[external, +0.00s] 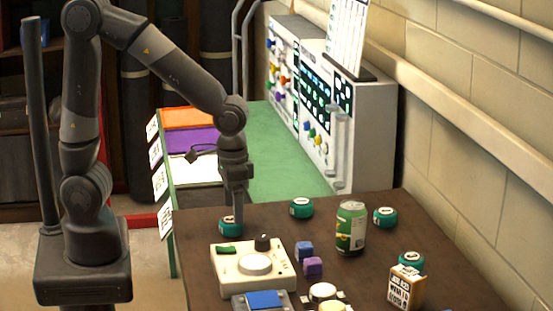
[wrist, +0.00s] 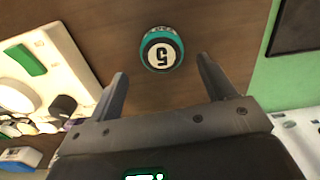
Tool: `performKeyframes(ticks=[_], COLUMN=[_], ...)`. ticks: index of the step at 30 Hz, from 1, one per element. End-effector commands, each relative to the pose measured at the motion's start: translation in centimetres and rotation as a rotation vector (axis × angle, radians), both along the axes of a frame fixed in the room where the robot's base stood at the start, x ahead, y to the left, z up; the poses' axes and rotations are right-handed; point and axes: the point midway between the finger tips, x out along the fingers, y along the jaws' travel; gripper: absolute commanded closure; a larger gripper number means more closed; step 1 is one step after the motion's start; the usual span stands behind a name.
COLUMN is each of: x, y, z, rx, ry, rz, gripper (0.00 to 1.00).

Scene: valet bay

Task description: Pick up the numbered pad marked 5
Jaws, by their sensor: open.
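The numbered pad marked 5 (wrist: 161,52) is a round teal puck with a white top, and its digit shows upside down in the wrist view. It lies on the brown table just beyond my fingertips, in line with the gap between them. In the external view this teal pad (external: 226,229) sits near the table's far left corner, partly hidden by my fingers. My gripper (external: 237,214) points down over it, and in the wrist view my gripper (wrist: 161,70) has its two fingers apart with nothing between them.
A cream control box (external: 225,262) with a knob stands close in front of the pad. A green counter (external: 285,160) adjoins behind.

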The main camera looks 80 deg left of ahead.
Motion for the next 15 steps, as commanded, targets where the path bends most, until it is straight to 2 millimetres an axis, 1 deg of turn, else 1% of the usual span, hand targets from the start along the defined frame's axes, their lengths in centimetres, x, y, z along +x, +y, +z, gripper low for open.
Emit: performKeyframes(ticks=[5,7,11,15], x=[-0.7,-0.6,-0.6,-0.6], y=[0.4,0.4,0.4,0.4], z=[-2.8,-3.7,-4.6,-4.8], rx=[0.002,0.002,0.001,0.001], ry=[0.005,0.004,0.002,0.001], rz=[0.000,-0.001,-0.001,0.000], gripper=[0.24,0.24,0.24,0.24])
